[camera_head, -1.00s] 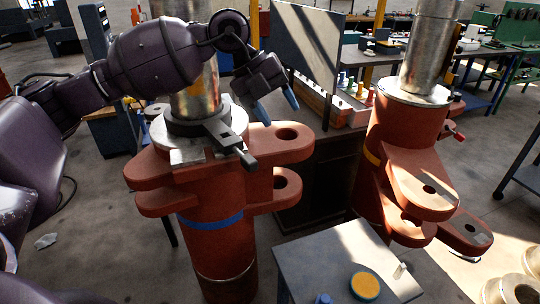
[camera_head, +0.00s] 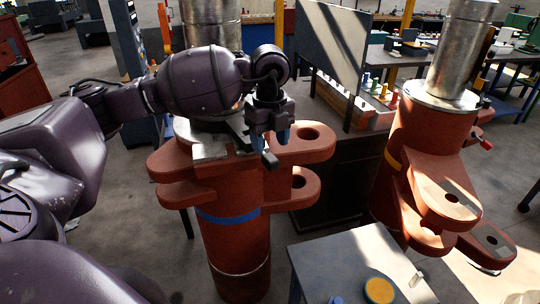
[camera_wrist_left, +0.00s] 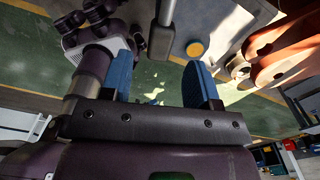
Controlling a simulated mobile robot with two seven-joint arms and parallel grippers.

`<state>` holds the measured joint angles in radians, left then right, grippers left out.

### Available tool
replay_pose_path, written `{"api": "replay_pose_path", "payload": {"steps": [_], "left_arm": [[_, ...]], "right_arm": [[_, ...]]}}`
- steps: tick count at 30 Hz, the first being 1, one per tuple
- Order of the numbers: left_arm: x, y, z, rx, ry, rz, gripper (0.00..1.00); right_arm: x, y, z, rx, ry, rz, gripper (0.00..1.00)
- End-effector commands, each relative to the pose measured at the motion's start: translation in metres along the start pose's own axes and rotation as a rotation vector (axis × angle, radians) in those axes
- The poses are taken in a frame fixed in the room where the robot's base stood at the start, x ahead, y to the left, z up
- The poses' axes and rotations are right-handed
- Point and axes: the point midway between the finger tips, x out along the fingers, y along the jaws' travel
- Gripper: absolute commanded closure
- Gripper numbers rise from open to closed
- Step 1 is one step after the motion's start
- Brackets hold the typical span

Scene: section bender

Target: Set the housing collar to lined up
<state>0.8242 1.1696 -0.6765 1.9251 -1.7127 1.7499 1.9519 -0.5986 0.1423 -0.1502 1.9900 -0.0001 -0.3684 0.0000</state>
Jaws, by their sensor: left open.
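The left red housing (camera_head: 234,235), with a blue band, carries a grey collar (camera_head: 207,151) around its metal column. A dark handle (camera_head: 270,159) sticks out from the collar toward the front right. My arm hides part of the collar and column. My left gripper (camera_head: 270,142) is open, pointing down over the handle, with its blue fingers beside it. In the left wrist view, the handle's end (camera_wrist_left: 166,42) shows between and ahead of the two open fingers (camera_wrist_left: 158,75). Whether they touch it cannot be told. My right gripper is not seen.
A second red housing (camera_head: 412,145) with a yellow band stands to the right. A grey table (camera_head: 345,250) with a yellow button (camera_head: 379,290) is in front. Red lugs (camera_head: 305,140) project close to the gripper. A tilted panel (camera_head: 335,38) rises behind.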

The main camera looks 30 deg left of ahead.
Motion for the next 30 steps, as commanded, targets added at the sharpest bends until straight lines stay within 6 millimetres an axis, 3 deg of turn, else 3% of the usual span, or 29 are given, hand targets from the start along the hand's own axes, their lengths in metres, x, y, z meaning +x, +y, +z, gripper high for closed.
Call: {"api": "replay_pose_path", "payload": {"steps": [9,22,30], "left_arm": [[0.042,0.000,0.000,0.001,0.000,0.000,0.45],[0.050,0.000,0.000,0.001,0.000,-0.001,0.45],[0.050,0.000,0.000,0.001,0.000,-0.001,0.84]], "right_arm": [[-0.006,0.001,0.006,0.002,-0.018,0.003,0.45],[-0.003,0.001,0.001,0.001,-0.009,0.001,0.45],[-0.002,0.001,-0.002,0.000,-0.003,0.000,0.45]]}}
